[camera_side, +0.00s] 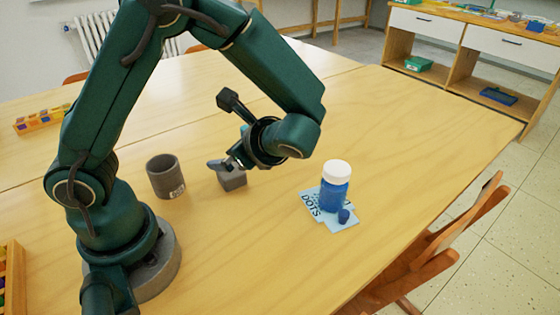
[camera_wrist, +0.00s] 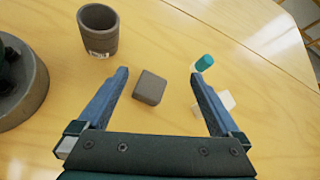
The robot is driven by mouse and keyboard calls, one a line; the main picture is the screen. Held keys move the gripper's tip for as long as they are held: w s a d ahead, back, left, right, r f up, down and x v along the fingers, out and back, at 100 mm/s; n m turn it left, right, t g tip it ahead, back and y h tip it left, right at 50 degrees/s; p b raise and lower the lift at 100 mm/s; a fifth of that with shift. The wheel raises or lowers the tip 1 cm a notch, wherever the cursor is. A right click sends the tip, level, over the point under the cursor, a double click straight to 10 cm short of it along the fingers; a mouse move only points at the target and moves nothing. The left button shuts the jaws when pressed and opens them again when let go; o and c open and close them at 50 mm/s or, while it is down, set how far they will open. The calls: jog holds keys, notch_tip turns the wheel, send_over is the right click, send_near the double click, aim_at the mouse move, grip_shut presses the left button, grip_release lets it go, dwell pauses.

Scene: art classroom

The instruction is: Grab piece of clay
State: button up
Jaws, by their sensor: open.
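The piece of clay is a grey-brown block (camera_wrist: 150,88) with rounded edges, lying on the table. My gripper (camera_wrist: 159,73) is open and empty, with a gap on both sides of the block. In the side view the clay (camera_side: 232,181) is just below my gripper (camera_side: 226,165), which partly covers its top. I cannot tell whether a finger touches it.
A dark grey cup (camera_side: 165,177) stands left of the clay. The wooden table (camera_side: 420,120) is clear behind these. A chair (camera_side: 440,252) is at the right edge.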

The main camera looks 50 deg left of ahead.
aim_at(233, 174)
jog(key=f+m, duration=0.1)
jog(key=f, duration=0.1)
jog(key=d+f+m+y, duration=0.1)
jog(key=f+m+t+y, duration=0.1)
jog(key=f+m, duration=0.1)
jog(key=shift+w+d+f, duration=0.2)
jog(key=shift+w+f, duration=0.05)
jog(key=shift+f, duration=0.1)
jog(key=shift+s+f+m+y, duration=0.25)
jog(key=shift+f+m+y, duration=0.05)
jog(key=shift+f, duration=0.1)
jog(key=shift+x, duration=2.4)
jog(key=shift+c, duration=0.3)
grip_shut()
